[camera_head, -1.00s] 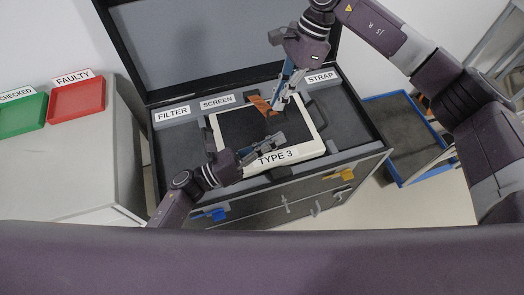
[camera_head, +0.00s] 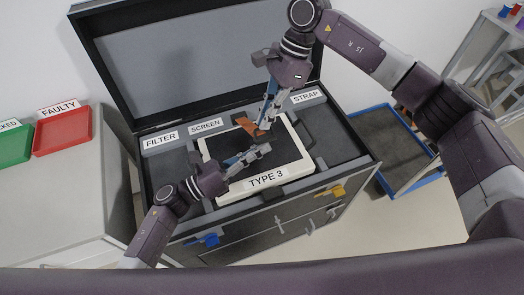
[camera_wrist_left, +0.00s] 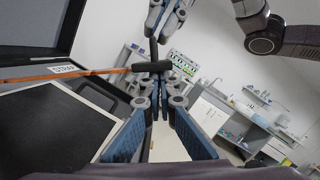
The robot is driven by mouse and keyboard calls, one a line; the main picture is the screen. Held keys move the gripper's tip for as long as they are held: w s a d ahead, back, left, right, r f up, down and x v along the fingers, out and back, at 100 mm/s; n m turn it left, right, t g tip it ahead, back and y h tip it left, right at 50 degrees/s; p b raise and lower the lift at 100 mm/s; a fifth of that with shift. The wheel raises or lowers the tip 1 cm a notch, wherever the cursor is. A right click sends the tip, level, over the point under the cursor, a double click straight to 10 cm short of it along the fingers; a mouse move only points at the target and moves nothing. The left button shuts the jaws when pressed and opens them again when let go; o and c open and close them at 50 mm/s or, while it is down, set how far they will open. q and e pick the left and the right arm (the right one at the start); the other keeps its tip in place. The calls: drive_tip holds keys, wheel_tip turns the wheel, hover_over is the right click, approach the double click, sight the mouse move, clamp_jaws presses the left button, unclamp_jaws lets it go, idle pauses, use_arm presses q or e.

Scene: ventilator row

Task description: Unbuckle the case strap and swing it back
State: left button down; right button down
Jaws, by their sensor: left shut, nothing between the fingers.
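An orange strap (camera_head: 244,124) stands above the white-framed, dark panel labelled TYPE 3 (camera_head: 254,180) in the open case. In the left wrist view the strap (camera_wrist_left: 100,73) runs from the left to a black bar-shaped piece (camera_wrist_left: 152,66). My right gripper (camera_head: 262,130) reaches down from above to the strap. In the left wrist view the right gripper's tips (camera_wrist_left: 158,38) are at the black piece; whether they grip it is unclear. My left gripper (camera_head: 268,148) is shut and empty over the panel, just below the right gripper. Its fingers (camera_wrist_left: 155,100) show below the black piece in the wrist view.
The case's raised lid (camera_head: 200,60) stands behind. Labels FILTER (camera_head: 160,140), SCREEN (camera_head: 205,127) and STRAP (camera_head: 305,97) line the case. A red FAULTY tray (camera_head: 62,132) and a green tray (camera_head: 12,143) are at left. A blue-edged tray (camera_head: 390,150) is at right.

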use_arm(q)
drive_tip(key=shift+w+a+r, duration=0.1)
drive_tip(key=shift+w+r, duration=0.25)
drive_tip(key=shift+r, duration=0.25)
use_arm(e)
drive_tip(key=c, duration=2.6)
unclamp_jaws()
drive_tip(key=shift+f, duration=0.65)
use_arm(q)
drive_tip(key=shift+w+a, duration=0.1)
drive_tip(key=shift+w, duration=0.05)
use_arm(e)
drive_tip(key=shift+o, duration=1.4)
drive_tip(key=shift+w, duration=0.1)
use_arm(q)
drive_tip(key=shift+w+a+f, duration=0.2)
drive_tip(key=shift+w+f, duration=0.1)
drive_tip(key=shift+w, duration=0.1)
use_arm(e)
drive_tip(key=shift+o, duration=1)
drive_tip(key=shift+w+a+f, duration=0.2)
drive_tip(key=shift+w, duration=0.15)
use_arm(q)
drive_tip(key=shift+s+d, duration=0.1)
drive_tip(key=shift+s, duration=0.05)
use_arm(e)
drive_tip(key=shift+s+d+r, duration=0.15)
use_arm(q)
drive_tip(key=shift+f, duration=0.1)
